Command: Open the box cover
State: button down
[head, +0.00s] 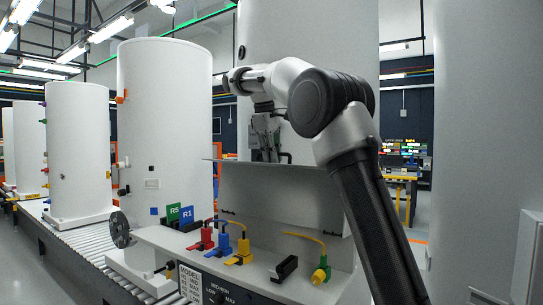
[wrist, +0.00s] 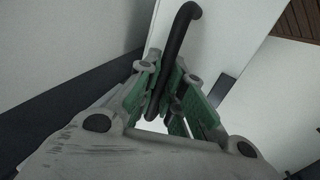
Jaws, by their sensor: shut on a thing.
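The white box cover (head: 265,195) stands raised behind the row of plugs in the head view, with small dark hinges along its lower edge. A black bent handle (wrist: 180,42) sits on a white surface in the wrist view. My gripper (head: 268,156) is at the top edge of the cover. In the wrist view, my gripper's green-padded fingers (wrist: 168,95) are closed around the lower part of the handle. The far face of the cover is hidden in the head view.
A large white tank (head: 165,130) stands left on a roller conveyor (head: 80,247). Another tank (head: 300,40) rises behind my arm.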

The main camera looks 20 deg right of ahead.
jog(key=c, duration=1.8)
grip_release()
jog(key=shift+r, duration=0.15)
jog(key=v, duration=0.7)
jog(key=shift+r, duration=0.15)
